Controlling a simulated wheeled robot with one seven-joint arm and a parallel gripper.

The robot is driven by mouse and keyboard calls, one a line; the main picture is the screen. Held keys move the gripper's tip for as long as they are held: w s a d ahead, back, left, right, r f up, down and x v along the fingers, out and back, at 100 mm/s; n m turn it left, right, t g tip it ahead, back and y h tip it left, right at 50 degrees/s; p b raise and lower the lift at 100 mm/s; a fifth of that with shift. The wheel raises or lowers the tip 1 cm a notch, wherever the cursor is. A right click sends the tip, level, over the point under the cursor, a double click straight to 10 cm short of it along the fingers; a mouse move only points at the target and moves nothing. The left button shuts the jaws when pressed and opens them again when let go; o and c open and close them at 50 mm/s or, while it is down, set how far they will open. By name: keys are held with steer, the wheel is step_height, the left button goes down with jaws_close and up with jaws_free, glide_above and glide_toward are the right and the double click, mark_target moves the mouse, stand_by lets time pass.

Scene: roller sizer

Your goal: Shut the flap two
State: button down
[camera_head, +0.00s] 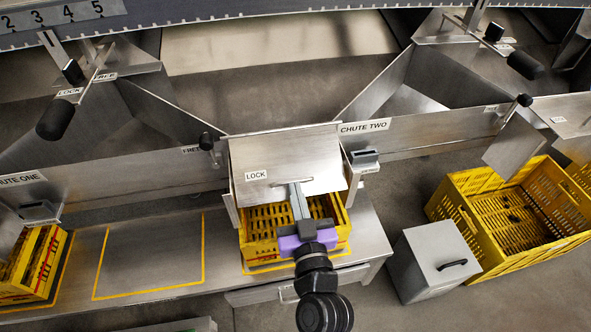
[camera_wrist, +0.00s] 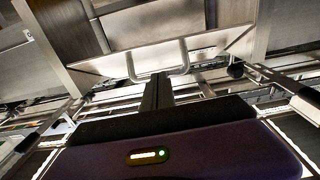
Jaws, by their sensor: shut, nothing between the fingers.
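The chute two flap (camera_head: 300,155) is a bare metal plate with a LOCK label, left of the CHUTE TWO sign (camera_head: 363,127). It slopes over the back of a yellow crate (camera_head: 256,245). My gripper (camera_head: 294,186) is shut and empty, its fingertips at the flap's lower edge. In the wrist view the shut fingers (camera_wrist: 158,78) point at a U-shaped metal bar (camera_wrist: 158,72) on a pale plate's edge. I cannot tell whether they touch it. My wrist hides part of the crate.
Black-knobbed levers (camera_head: 58,118) stand at the upper left, others at the upper right (camera_head: 524,65). A grey lidded box (camera_head: 430,258) and a large yellow crate (camera_head: 470,225) stand on the floor at right. A yellow-outlined bench space (camera_head: 150,260) at left is empty.

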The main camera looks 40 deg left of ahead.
steer(key=shift+w+f+y+b, duration=0.1)
steer(key=shift+f+y+b, duration=0.3)
steer(key=shift+b, duration=0.45)
steer(key=shift+a+f+b, duration=0.15)
steer(key=shift+f+b, duration=0.25)
steer(key=shift+b, duration=0.45)
steer(key=w+a+f+b, duration=0.6)
steer(key=a+f+b, duration=0.1)
steer(key=f+b, duration=0.3)
steer(key=shift+f+b, duration=0.2)
steer(key=shift+b, duration=0.45)
steer(key=shift+w+a, duration=0.15)
steer(key=shift+a, duration=0.05)
stand_by(1.0)
